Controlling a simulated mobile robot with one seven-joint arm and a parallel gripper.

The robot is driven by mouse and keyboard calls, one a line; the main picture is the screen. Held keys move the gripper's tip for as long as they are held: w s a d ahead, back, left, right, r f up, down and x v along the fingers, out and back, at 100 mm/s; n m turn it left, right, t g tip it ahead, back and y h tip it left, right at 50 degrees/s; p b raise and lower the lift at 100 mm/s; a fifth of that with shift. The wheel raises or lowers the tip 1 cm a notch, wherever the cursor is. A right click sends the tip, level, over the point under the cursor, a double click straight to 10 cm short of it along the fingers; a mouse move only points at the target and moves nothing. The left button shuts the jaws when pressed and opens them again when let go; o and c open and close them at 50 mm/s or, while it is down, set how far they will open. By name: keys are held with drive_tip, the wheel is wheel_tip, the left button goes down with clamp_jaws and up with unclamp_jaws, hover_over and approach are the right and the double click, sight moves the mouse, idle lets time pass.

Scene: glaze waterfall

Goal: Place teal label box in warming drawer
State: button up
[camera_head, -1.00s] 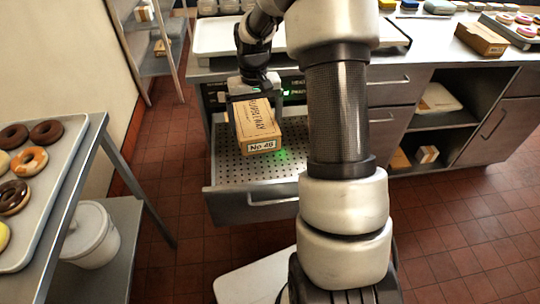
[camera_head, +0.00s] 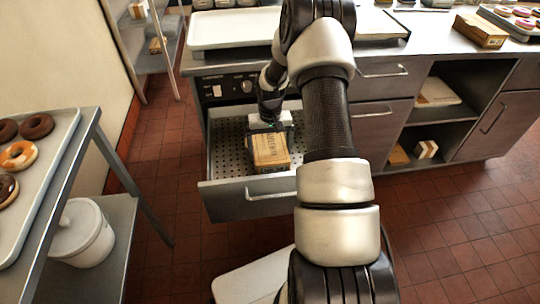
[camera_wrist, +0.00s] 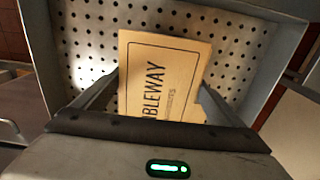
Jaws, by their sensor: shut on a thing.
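A brown cardboard box (camera_head: 270,152) with dark printing is inside the open warming drawer (camera_head: 248,199), toward its right side. No teal shows on the faces I can see. My gripper (camera_head: 268,127) reaches down into the drawer and is shut on the box. In the wrist view the fingers of my gripper (camera_wrist: 158,98) are on either side of the box (camera_wrist: 165,75), over the drawer's perforated floor (camera_wrist: 215,25). The box is low, but I cannot tell whether it touches the floor. My arm hides part of the drawer's right side.
A counter with a white tray (camera_head: 235,29) stands above the drawer. Another cardboard box (camera_head: 481,31) is on the counter at right. A donut tray (camera_head: 58,150) and a white bucket (camera_head: 82,235) are at left. The drawer's left side is free.

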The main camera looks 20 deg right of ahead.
drive_tip(key=shift+f, duration=1.6)
drive_tip(key=o, duration=0.8)
drive_tip(key=shift+b, duration=0.3)
wheel_tip(320, 180, up, 12)
drive_tip(key=shift+r+p, duration=0.2)
drive_tip(key=shift+p, duration=0.9)
drive_tip(key=s+a+r+n+t, duration=0.1)
drive_tip(key=s+a+r, duration=0.2)
drive_tip(key=r, duration=0.4)
drive_tip(key=s+a+r+t+h, duration=0.1)
drive_tip(key=s+a+r, duration=0.2)
drive_tip(key=r, duration=0.5)
drive_tip(key=s+a+r+n+t, duration=0.1)
drive_tip(key=s+a+r, duration=0.15)
drive_tip(key=r, duration=0.45)
drive_tip(key=s+a+r+t, duration=0.1)
drive_tip(key=s+a+r, duration=0.2)
drive_tip(key=s, duration=0.6)
drive_tip(key=s+a+r+n+t+y, duration=0.1)
drive_tip(key=s+a+r, duration=0.2)
drive_tip(key=s, duration=0.6)
drive_tip(key=shift+s+a+r+t, duration=0.3)
drive_tip(key=shift+s+a+r, duration=0.1)
drive_tip(key=shift+r, duration=0.05)
